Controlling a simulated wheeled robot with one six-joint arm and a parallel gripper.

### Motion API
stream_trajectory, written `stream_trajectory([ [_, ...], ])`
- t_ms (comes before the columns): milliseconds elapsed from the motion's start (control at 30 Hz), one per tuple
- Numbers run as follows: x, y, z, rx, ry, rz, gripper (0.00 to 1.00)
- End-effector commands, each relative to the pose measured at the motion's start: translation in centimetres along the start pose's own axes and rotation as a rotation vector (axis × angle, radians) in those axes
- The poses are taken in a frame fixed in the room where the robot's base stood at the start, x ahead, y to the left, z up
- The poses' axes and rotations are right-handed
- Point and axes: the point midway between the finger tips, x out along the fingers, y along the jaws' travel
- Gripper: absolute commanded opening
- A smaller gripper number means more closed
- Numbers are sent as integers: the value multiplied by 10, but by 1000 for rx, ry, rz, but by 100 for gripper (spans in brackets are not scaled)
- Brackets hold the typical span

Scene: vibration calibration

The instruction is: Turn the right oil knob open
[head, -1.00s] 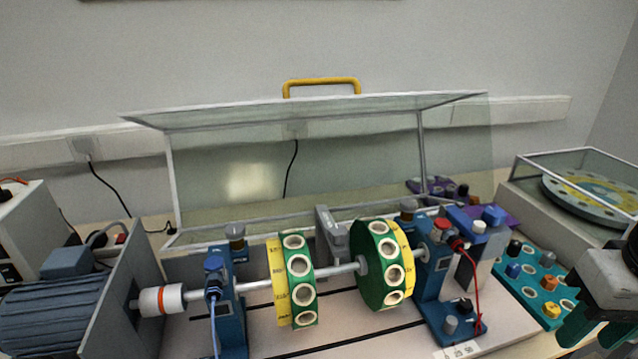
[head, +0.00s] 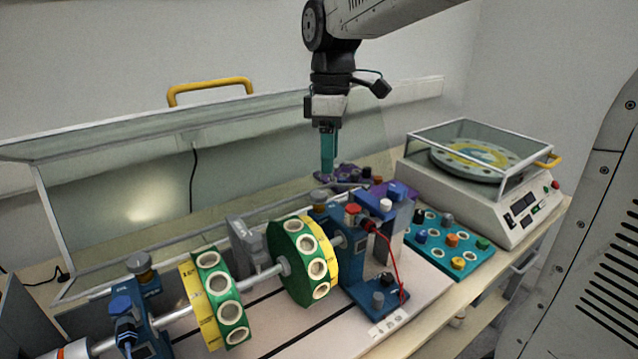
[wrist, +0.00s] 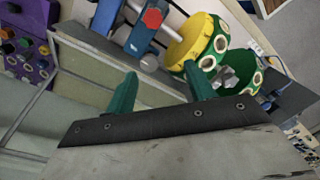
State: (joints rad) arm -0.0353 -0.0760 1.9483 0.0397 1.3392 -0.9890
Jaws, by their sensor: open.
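In the wrist view, a grey knob (wrist: 148,62) and the red knob (wrist: 152,18) show beyond the fingers. My gripper (head: 327,175) points down, above and slightly behind the grey knob in the head view. Its green fingers are apart and empty in the wrist view (wrist: 161,88). I cannot tell the exact height gap. Nothing is held.
Green-and-yellow discs (head: 300,262) sit on the shaft left of the stand. The raised clear cover (head: 170,165) stands behind. A red cable (head: 395,255) hangs at the stand's front. A teal knob board (head: 450,245) and a covered turntable device (head: 490,185) lie right.

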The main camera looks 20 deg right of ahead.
Motion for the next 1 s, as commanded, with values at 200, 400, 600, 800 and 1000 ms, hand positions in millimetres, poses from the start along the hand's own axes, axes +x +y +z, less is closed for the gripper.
stream_trajectory([
  [200,5,29,-23,-148,-8,-27,54],
  [400,24,32,-25,-167,-10,-32,54],
  [600,57,30,-24,-166,-10,-31,54],
  [800,78,30,-24,-165,-8,-28,54],
  [1000,83,30,-24,-165,-8,-28,54],
])
